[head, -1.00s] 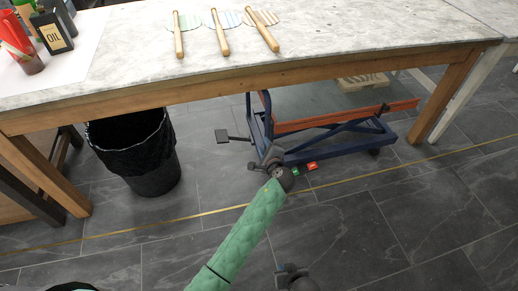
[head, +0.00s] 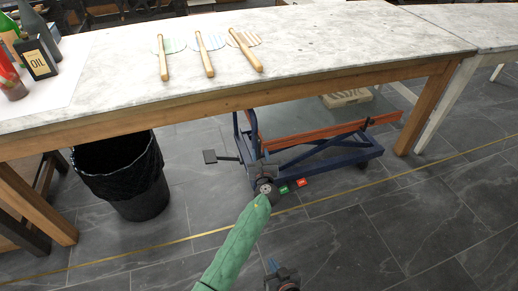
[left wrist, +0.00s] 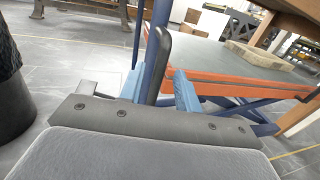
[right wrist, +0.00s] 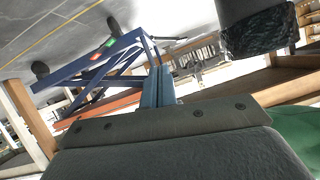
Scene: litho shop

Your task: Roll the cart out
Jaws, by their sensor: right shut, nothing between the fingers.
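The cart has a dark blue frame (head: 361,154), a grey top and an orange rail (head: 320,131). It stands on the floor, partly under the stone-topped table. My left gripper (head: 263,172) is at the cart's near-left end, at the end of my green-sleeved arm. In the left wrist view its blue fingers (left wrist: 159,90) are apart, with a dark upright handle (left wrist: 160,62) between them; a gap shows at the right finger. My right gripper (head: 276,266) is low in front of the cart, apart from it. Its fingers (right wrist: 158,86) are together and empty in the right wrist view.
The table (head: 330,49) overhangs the cart, and its wooden leg (head: 424,108) stands right of it. A black-lined bin (head: 122,176) stands to the left. Green and red pedals (head: 284,189) sit at the cart's near side. The tiled floor (head: 390,222) in front is open.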

